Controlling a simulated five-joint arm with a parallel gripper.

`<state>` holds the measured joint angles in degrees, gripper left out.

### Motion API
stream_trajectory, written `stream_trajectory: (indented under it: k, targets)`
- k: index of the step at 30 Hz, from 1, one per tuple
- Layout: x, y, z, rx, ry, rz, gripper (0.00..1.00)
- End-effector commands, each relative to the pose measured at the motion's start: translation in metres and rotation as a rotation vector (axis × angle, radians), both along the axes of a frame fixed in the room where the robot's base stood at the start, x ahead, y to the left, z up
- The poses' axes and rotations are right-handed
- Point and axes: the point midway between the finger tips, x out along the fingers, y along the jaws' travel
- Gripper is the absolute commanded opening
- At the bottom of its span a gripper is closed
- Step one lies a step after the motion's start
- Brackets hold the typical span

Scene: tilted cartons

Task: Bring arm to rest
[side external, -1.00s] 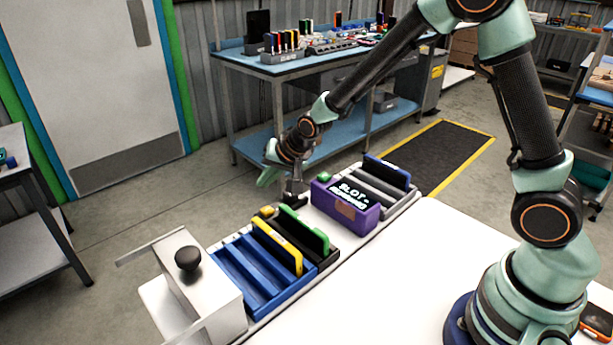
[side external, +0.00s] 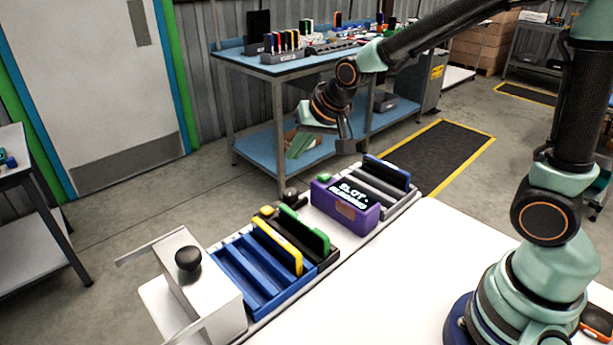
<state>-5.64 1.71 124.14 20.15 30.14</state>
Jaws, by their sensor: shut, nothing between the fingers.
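My gripper (side external: 347,143) hangs in the air above and behind the grey slotted carton, apart from everything. It is shut and empty. On the white table stand a blue slotted carton (side external: 243,282) with a yellow cartridge (side external: 277,246) in it, and a black carton (side external: 325,262) with a green-edged black cartridge (side external: 303,231). A purple box with lettering (side external: 345,207) stands right of these. A grey slotted carton (side external: 372,185) at the far end holds a blue-edged cartridge (side external: 387,172).
A small black knob (side external: 291,196) stands left of the purple box. A white frame with a black knob (side external: 188,258) stands at the near left end. A blue workbench (side external: 300,65) stands behind.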

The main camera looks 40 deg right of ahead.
Motion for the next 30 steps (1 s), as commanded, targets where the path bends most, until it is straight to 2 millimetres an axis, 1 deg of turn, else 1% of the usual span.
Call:
stream_trajectory:
  k: [1, 5, 6, 10, 12, 15, 18, 21, 30]
  targets:
    - [-0.012, -0.006, 0.014, -0.023, -0.003, 0.024, 0.00]
    - [-0.048, -0.018, 0.036, -0.090, 0.016, 0.101, 0.00]
    - [-0.060, -0.021, 0.042, -0.109, 0.022, 0.126, 0.00]
    - [-0.097, -0.031, 0.056, -0.171, 0.041, 0.204, 0.00]
    - [-0.116, -0.036, 0.060, -0.201, 0.052, 0.244, 0.00]
    - [-0.138, -0.040, 0.063, -0.236, 0.066, 0.292, 0.00]
    - [-0.153, -0.043, 0.064, -0.259, 0.077, 0.327, 0.00]
    - [-0.162, -0.044, 0.064, -0.272, 0.084, 0.346, 0.00]
    - [-0.164, -0.044, 0.064, -0.276, 0.087, 0.354, 0.00]
